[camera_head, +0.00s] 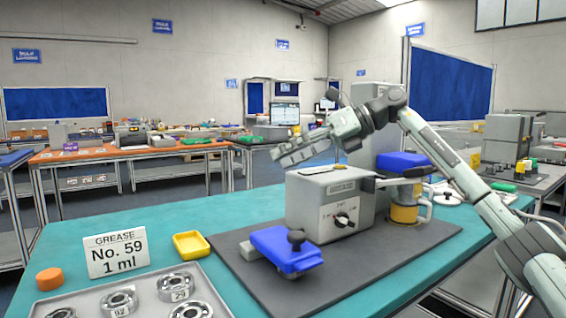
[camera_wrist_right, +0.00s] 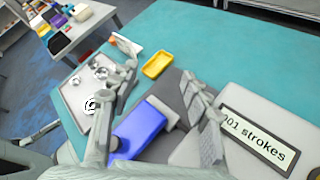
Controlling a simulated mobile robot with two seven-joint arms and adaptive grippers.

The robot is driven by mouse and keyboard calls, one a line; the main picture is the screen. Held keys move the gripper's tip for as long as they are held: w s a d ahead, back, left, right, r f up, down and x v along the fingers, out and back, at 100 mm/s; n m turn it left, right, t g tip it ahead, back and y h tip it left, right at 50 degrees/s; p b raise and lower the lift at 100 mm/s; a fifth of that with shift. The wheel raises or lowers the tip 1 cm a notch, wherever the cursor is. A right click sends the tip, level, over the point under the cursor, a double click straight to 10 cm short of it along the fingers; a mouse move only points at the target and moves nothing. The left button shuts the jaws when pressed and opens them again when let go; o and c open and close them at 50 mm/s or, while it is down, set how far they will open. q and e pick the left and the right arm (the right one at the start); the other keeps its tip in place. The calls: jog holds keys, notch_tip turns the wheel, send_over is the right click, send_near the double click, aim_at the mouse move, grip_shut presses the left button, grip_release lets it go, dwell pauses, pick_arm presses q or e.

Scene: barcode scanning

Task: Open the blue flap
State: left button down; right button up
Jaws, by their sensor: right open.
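The blue flap (camera_head: 285,250) is a flat blue piece with a dark round knob, low at the front of the grey grease machine (camera_head: 330,205). It also shows in the right wrist view (camera_wrist_right: 138,130), between the two fingers in the picture. My right gripper (camera_head: 287,150) is open and empty, in the air above the machine and apart from the flap. Its spread fingers show in the right wrist view (camera_wrist_right: 158,78). Part of the flap is hidden behind the gripper in that view. My left gripper is in neither view.
A second blue part (camera_head: 403,162) sits above a yellow canister (camera_head: 404,213) on the machine's right. A grey tray (camera_head: 140,300) with several bearings, a yellow dish (camera_head: 190,245), an orange cap (camera_head: 49,279) and a grease sign (camera_head: 116,252) stand left. Teal table lies clear behind them.

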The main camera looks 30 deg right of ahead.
jog(key=shift+d+r, duration=0.1)
jog(key=shift+r, duration=0.05)
dwell(0.3)
jog(key=v, duration=1.2)
